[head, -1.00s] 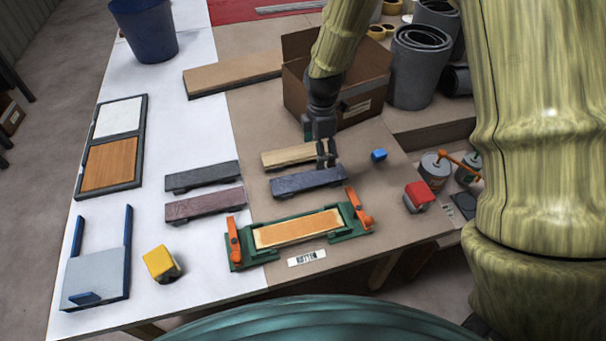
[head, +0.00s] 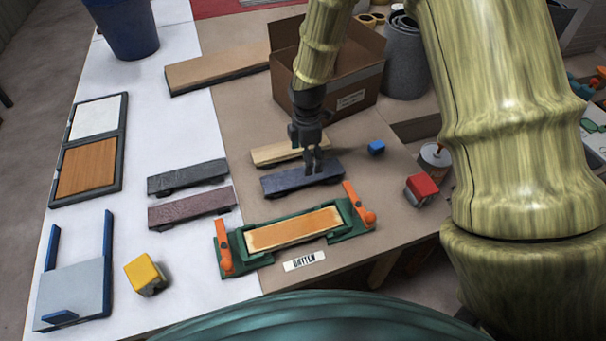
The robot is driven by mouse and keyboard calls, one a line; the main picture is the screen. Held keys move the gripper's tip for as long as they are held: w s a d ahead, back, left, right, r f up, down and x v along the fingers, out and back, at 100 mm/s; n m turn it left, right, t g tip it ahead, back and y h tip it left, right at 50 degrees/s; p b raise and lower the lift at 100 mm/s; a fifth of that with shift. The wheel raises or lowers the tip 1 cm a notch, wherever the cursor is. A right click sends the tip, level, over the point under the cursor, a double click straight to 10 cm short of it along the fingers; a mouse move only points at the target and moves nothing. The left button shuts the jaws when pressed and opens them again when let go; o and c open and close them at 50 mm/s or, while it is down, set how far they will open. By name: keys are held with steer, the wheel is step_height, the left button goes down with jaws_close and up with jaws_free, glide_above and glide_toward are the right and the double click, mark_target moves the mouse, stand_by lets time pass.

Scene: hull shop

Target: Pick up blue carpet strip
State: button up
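The blue carpet strip (head: 283,186) is a dark blue, rough-topped bar lying flat on the brown part of the table. My gripper (head: 313,168) points down over the right half of this strip. Its dark fingers overlap the strip's top in the head view. I cannot tell whether they touch it, straddle it or hover just above it, nor how far apart they are. The strip looks to be resting on the table.
A pale wood strip (head: 278,154) lies just behind. Grey (head: 185,177) and maroon (head: 190,209) strips lie left. A green fixture with orange clamps (head: 233,259) stands in front. A blue cube (head: 376,147) sits right; a cardboard box (head: 358,93) stands behind.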

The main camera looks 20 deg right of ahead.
mark_target(303, 174)
steer(key=shift+f, duration=0.85)
steer(key=shift+w+a+f+p, duration=0.15)
steer(key=shift+f+p, duration=0.15)
steer(key=shift+f, duration=0.3)
steer(key=shift+w+a+f+p, duration=0.15)
steer(key=shift+f+p, duration=0.2)
steer(key=shift+f, duration=0.2)
steer(key=shift+a+f+p, duration=0.15)
steer(key=shift+f+p, duration=0.15)
steer(key=shift+f, duration=1.15)
steer(key=c, duration=1.1)
